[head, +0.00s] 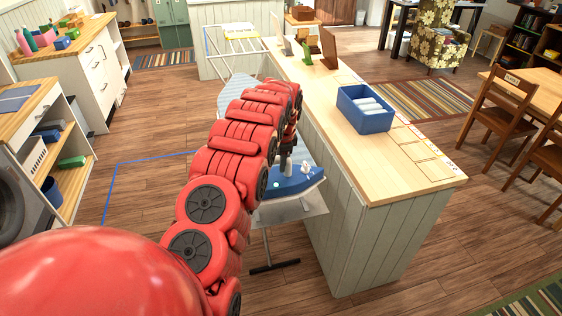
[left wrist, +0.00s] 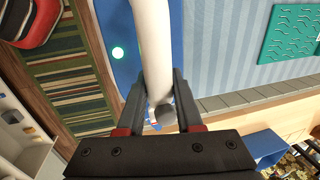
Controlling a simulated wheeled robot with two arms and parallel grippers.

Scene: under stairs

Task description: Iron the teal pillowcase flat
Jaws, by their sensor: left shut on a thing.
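The blue iron (head: 292,186) is at the near end of the ironing board (head: 240,88). My left gripper (head: 287,158) is above the iron, pointing down. In the left wrist view, my left gripper (left wrist: 159,95) is shut on the iron's white handle (left wrist: 152,45), with the blue body (left wrist: 122,30) and a green light beneath. A teal cloth with wavy crease marks, seemingly the pillowcase (left wrist: 288,35), lies on the striped board cover (left wrist: 215,55), apart from the iron. In the head view my arm hides the pillowcase. I cannot tell whether the iron touches the board. My right gripper is out of view.
A wooden-topped counter (head: 400,160) runs along the board's right side, with a blue bin (head: 365,109) of white rolls on it. A drying rack (head: 235,40) stands beyond the board. Open wooden floor (head: 135,190) with a blue line lies left.

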